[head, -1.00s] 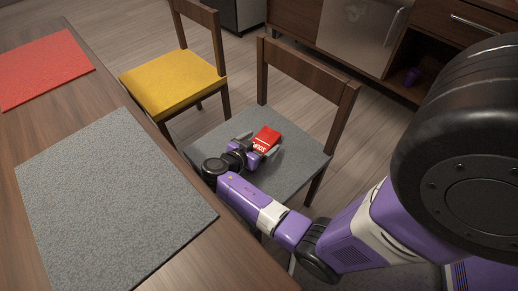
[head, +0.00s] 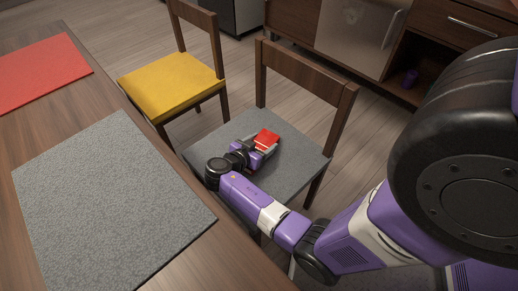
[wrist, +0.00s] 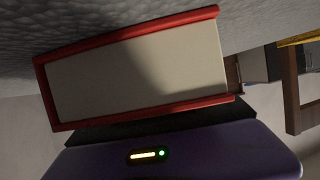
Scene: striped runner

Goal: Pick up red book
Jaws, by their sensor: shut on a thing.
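The red book (head: 267,137) is at my gripper (head: 258,148) over the grey seat of the near chair (head: 290,178). In the wrist view the book (wrist: 130,35) shows its red cover edges and pale page block (wrist: 140,68), large and close in front of the gripper body. My gripper is shut on the book. The fingertips are mostly hidden by the book and the gripper body. The grey seat surface fills the top of the wrist view. I cannot tell whether the book still touches the seat.
The wooden table (head: 110,112) with a grey mat (head: 110,200) and a red mat (head: 38,78) is at the left. A yellow-seated chair (head: 170,88) stands behind. The near chair's wooden backrest (head: 305,75) rises behind the book. Cabinets (head: 360,35) line the back.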

